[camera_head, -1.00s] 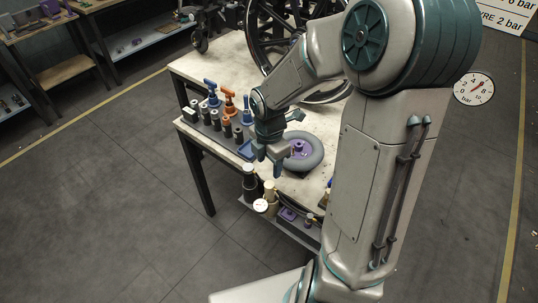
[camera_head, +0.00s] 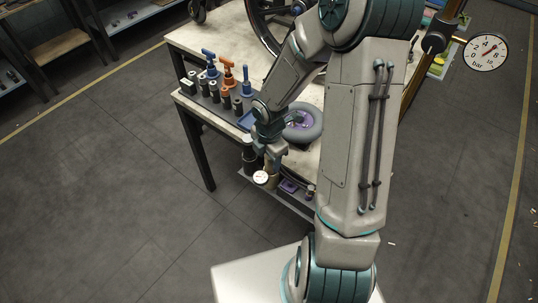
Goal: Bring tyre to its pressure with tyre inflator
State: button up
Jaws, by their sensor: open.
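The tyre (camera_head: 315,131), a small grey wheel with a purple hub, lies flat on the bench top (camera_head: 190,45), partly covered by my arm. My gripper (camera_head: 272,163) points down at the bench's front edge, left of and nearer than the tyre. It is open; its fingers look small and I see nothing held. Just below it, dark and tan cylinders stand on the lower shelf, one with a small white round dial (camera_head: 261,177). My gripper partly hides them. I cannot tell whether this dialled item is the tyre inflator.
A rack (camera_head: 215,98) of blue, orange and dark tools stands on the bench's left. A larger spoked wheel (camera_head: 262,30) stands behind. A purple item (camera_head: 288,186) lies on the lower shelf. A bar gauge (camera_head: 486,53) is on a post at right. The left floor is clear.

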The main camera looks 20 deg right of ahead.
grip_shut()
jog(key=c, duration=0.9)
grip_release()
jog(key=shift+c, duration=0.2)
grip_shut()
notch_tip(320, 180, up, 10)
jog(key=p, duration=1)
jog(key=shift+r, duration=0.15)
